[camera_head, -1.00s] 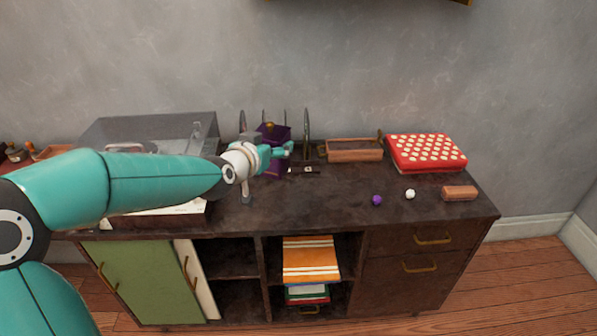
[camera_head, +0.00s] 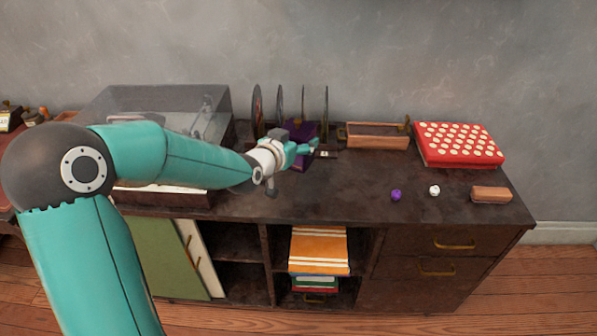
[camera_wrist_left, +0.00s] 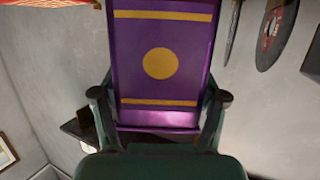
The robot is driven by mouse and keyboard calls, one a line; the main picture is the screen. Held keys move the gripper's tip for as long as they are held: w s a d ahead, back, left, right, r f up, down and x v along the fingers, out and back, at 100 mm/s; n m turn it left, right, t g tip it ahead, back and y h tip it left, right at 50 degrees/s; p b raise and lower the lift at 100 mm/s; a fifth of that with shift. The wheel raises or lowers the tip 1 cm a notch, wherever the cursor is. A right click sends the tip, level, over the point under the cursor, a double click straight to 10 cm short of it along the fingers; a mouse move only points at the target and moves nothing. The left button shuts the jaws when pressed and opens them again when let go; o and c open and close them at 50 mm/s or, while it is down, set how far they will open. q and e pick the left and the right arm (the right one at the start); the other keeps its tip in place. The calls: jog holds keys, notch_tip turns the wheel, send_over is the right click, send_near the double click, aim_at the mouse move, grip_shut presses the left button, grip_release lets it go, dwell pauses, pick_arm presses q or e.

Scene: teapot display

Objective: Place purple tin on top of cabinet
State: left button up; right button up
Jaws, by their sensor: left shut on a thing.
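The purple tin (camera_head: 300,131) shows in the head view just behind my left gripper (camera_head: 308,148), which partly hides it. In the left wrist view the tin (camera_wrist_left: 165,30) has a gold disc and gold bands and stands between the two fingers of the left gripper (camera_wrist_left: 160,95), which is shut on it. The dark cabinet (camera_head: 365,190) has its top below the tin and gripper. I cannot tell whether the tin's base touches the top. My right gripper is not in view.
A rack of discs (camera_head: 280,106) stands close behind the tin. A glass-lidded box (camera_head: 150,100) is to the left. A wooden tray (camera_head: 377,141), red dotted case (camera_head: 458,145), purple ball (camera_head: 396,195), white ball (camera_head: 434,190) and brown block (camera_head: 491,194) lie to the right. The front middle is clear.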

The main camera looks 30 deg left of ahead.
pick_arm(q)
notch_tip(320, 180, down, 9)
jog(key=shift+f+b, duration=0.2)
jog(key=shift+b, duration=0.15)
jog(key=shift+r, duration=0.1)
jog(key=o, duration=0.9)
jog(key=shift+f, duration=0.2)
jog(key=o, duration=0.4)
jog(key=shift+o, duration=0.2)
jog(key=shift+s+r, duration=0.1)
jog(key=shift+r, duration=0.1)
jog(key=v, duration=1.2)
jog(key=shift+b, duration=0.35)
